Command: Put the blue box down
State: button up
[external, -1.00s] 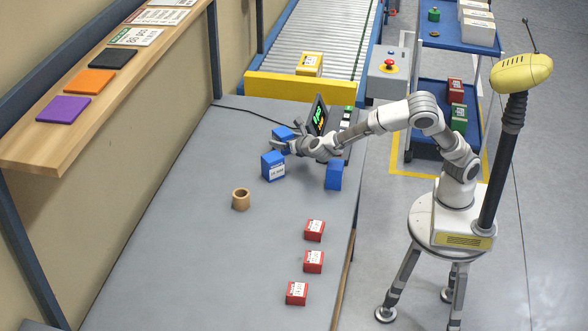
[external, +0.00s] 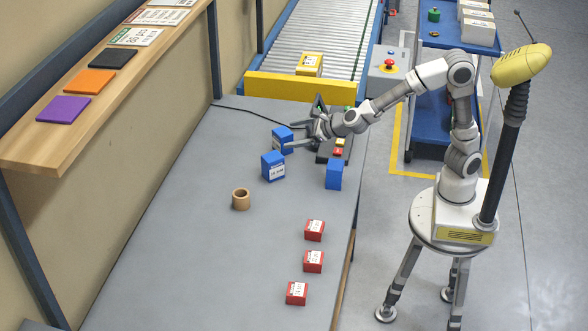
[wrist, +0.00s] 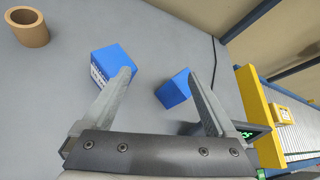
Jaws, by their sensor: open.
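Three blue boxes stand on the grey table. One blue box (external: 281,142) is at the back, beside my gripper. A second blue box (external: 273,167) with a white label stands just in front of it, and a third blue box (external: 333,175) is to the right. My gripper (external: 291,134) is open and holds nothing. In the wrist view, the back blue box (wrist: 172,91) shows between the finger lines, close to the right finger of my gripper (wrist: 161,73). The labelled blue box (wrist: 112,62) lies beyond the left finger, which overlaps its edge.
A brown ring (external: 241,199) stands left of centre on the table (external: 190,240). Several red boxes (external: 313,261) line the right side. A dark screen unit (external: 318,110) stands behind my gripper, near a yellow barrier (external: 290,89) and the conveyor. The table's front left is clear.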

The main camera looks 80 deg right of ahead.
jog(key=s+a+r+n+g+y, duration=0.1)
jog(key=s+r+n+y, duration=0.25)
jog(key=s+n, duration=0.5)
jog(key=s+r+n+g+y, duration=0.15)
jog(key=s+n+y, duration=0.35)
jog(key=n, duration=0.7)
jog(key=s+d+f+n+g+h, duration=0.2)
jog(key=s+d+n, duration=0.2)
jog(key=s, duration=0.5)
jog(key=s+d+f+n+g+h, duration=0.2)
jog(key=s+d+n+h, duration=0.1)
jog(key=s+n, duration=0.6)
jog(key=shift+s+d+f, duration=0.4)
jog(key=shift+d, duration=0.2)
jog(key=shift+h, duration=0.25)
notch_tip(320, 180, up, 22)
jog(key=p, duration=2.2)
jog(key=shift+r, duration=0.1)
